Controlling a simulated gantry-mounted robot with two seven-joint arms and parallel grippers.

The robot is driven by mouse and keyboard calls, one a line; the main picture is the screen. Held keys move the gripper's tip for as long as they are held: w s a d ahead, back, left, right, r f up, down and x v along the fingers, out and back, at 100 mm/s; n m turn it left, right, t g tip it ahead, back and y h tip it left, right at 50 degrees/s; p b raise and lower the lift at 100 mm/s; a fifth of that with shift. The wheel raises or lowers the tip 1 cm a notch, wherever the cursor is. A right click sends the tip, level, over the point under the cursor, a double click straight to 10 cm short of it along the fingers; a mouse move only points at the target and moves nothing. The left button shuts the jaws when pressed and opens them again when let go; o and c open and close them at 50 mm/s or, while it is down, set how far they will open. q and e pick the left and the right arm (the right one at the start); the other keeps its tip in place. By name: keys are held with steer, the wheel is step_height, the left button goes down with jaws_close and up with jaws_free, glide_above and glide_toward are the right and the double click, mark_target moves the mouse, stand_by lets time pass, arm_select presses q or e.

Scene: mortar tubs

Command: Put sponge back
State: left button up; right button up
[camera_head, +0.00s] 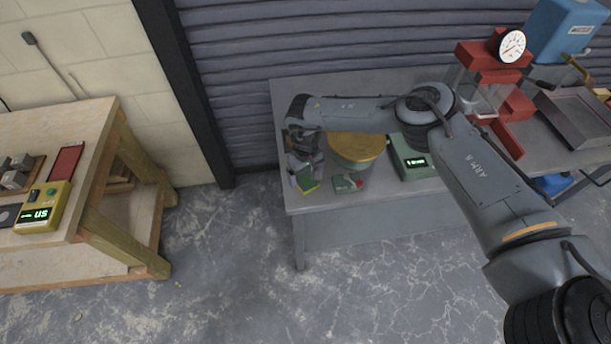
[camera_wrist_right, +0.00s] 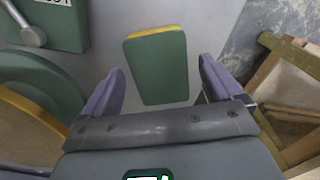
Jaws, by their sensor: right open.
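The sponge (camera_head: 309,186) is a green block with a yellow layer, at the left front of the grey workbench. In the right wrist view the sponge (camera_wrist_right: 158,68) shows its green face and yellow far edge. My right gripper (camera_head: 304,178) is over the bench's left end, at the sponge. In the wrist view the open right gripper (camera_wrist_right: 162,66) has its purple fingers on either side of the sponge, with a visible gap on each side. How far the fingertips are above the bench is hard to tell. My left gripper is out of view.
A round tub (camera_head: 357,147) with a yellow-brown top stands right of the gripper. A small green item with a red part (camera_head: 348,182) and a green box with a lit display (camera_head: 414,162) are nearby. A red press (camera_head: 492,55) stands farther right. A wooden bench (camera_head: 92,180) is left across open floor.

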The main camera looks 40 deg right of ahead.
mark_target(305, 178)
step_height(305, 178, up, 10)
steer(key=s+a+f+n+t+y, duration=0.1)
steer(key=s+a+f+n, duration=0.2)
steer(key=a, duration=0.6)
steer(key=s+a+f+n+y, duration=0.1)
steer(key=a+f+n+y, duration=0.2)
steer(key=a, duration=0.6)
steer(key=s+a+f+n+t, duration=0.1)
steer(key=s+a+f+n, duration=0.15)
steer(key=a+f, duration=0.45)
steer(key=s+a+r+n+t+y, duration=0.1)
steer(key=s+a+r+t+y, duration=0.2)
steer(key=a, duration=0.5)
steer(key=s+a+r+n+y, duration=0.1)
steer(key=s+a+r, duration=0.3)
steer(key=a, duration=0.5)
steer(key=s+d+r+m+t+h, duration=0.2)
steer(key=d+r+m+t+h, duration=0.15)
steer(key=d, duration=0.55)
steer(key=s+d+f+m+g+h, duration=0.1)
steer(key=s+d+g+h, duration=0.1)
steer(key=s+d, duration=0.5)
steer(key=s+d+f+m+g+h, duration=0.2)
steer(key=s+d, duration=0.5)
steer(key=d, duration=0.5)
steer(key=shift+f+g, duration=0.2)
steer(key=shift+g, duration=0.25)
